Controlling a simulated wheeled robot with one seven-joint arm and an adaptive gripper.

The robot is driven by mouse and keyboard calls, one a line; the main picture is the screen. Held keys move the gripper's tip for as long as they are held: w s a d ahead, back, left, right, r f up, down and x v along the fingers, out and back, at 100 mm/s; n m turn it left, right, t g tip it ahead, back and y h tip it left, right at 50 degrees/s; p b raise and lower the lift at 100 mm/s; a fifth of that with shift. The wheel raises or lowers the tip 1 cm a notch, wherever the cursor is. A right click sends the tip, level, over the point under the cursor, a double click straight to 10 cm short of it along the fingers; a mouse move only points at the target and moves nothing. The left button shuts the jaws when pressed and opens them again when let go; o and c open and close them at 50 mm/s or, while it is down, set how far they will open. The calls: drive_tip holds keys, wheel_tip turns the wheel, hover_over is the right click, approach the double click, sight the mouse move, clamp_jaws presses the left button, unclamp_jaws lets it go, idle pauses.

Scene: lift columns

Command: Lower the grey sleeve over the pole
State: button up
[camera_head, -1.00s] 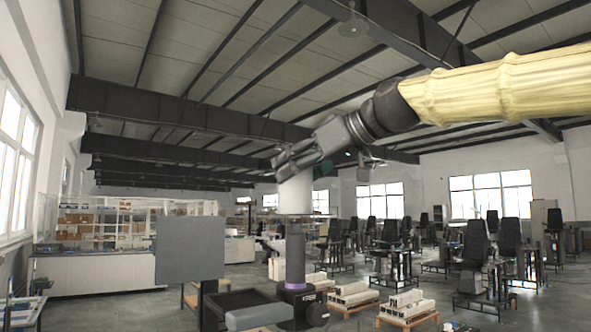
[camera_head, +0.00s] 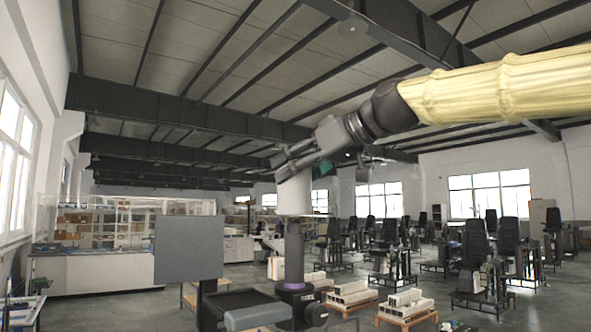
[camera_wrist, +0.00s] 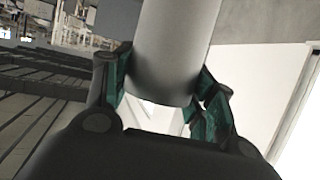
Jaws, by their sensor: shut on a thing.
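The grey sleeve (camera_head: 294,194) is a pale, smooth cylinder, held roughly upright in the head view. My gripper (camera_head: 290,165) is shut on its upper part. In the wrist view the sleeve (camera_wrist: 178,45) sits between the teal-padded fingers of my gripper (camera_wrist: 165,92). The pole (camera_head: 294,250) is a dark grey upright column with a purple ring near its foot. The sleeve's lower end lines up with the pole's top in the head view. I cannot tell whether it is around the pole or just above or in front of it.
A grey flat panel (camera_head: 189,248) stands left of the pole, with a dark tray (camera_head: 238,300) low beside the pole. Pallets with pale blocks (camera_head: 405,308) lie to the right. Several dark chairs (camera_head: 474,245) stand farther back. The space right around the sleeve looks clear.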

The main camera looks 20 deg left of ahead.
sight(303, 235)
drive_tip(key=shift+f+b, duration=4)
drive_tip(key=shift+f, duration=2.45)
drive_tip(key=o, duration=1.2)
drive_tip(key=shift+o, duration=0.2)
drive_tip(key=shift+d, duration=0.1)
drive_tip(key=v, duration=1.2)
